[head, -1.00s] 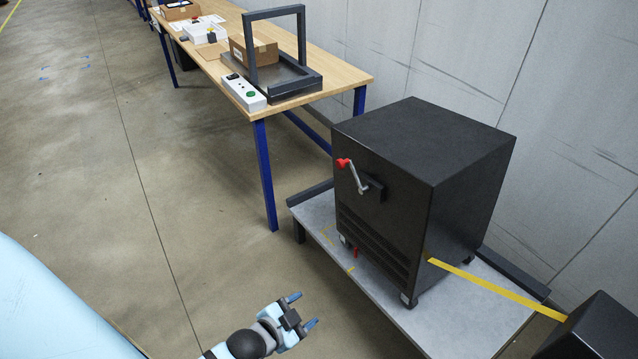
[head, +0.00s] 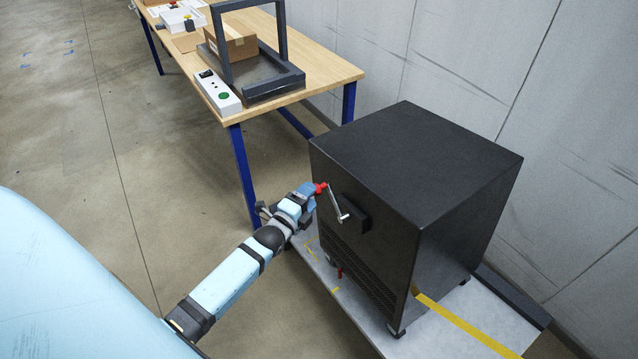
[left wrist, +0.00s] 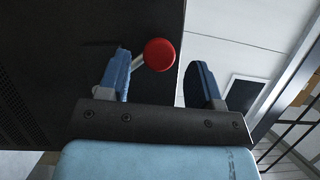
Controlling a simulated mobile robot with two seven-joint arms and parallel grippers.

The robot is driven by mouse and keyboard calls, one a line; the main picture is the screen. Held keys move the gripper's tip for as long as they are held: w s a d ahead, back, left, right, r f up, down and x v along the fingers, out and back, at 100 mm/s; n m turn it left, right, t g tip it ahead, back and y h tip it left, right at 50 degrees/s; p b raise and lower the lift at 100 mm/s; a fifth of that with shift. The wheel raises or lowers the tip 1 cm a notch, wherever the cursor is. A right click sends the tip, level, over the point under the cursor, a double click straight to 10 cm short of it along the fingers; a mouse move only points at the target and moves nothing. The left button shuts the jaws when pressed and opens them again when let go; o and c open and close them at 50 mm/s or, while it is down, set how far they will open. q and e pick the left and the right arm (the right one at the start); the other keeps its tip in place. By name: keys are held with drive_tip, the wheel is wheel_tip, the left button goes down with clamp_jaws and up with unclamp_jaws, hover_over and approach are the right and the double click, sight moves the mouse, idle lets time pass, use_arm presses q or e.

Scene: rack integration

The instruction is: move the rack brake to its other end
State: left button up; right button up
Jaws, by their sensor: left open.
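The black rack (head: 420,160) stands on a grey platform (head: 440,335). On its front is the brake, a silver lever (head: 336,205) with a red knob (head: 320,188), fixed at a dark bracket (head: 356,212). The knob end points up and left from the pivot. My left gripper (head: 308,196) is at the knob. In the left wrist view the gripper (left wrist: 160,78) is open, and the red knob (left wrist: 159,54) shows between the fingers, closer to the left one. I cannot tell whether they touch. My right gripper is out of view.
A small red part (head: 339,272) sits low at the rack's base. A wooden table (head: 320,72) with a grey frame, box and white switch unit (head: 218,92) stands behind. Open floor lies left.

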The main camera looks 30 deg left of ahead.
sight(320, 186)
use_arm(q)
drive_tip(key=w, duration=0.4)
drive_tip(key=shift+w, duration=0.7)
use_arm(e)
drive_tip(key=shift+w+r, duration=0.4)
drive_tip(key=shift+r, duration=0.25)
use_arm(q)
clamp_jaws()
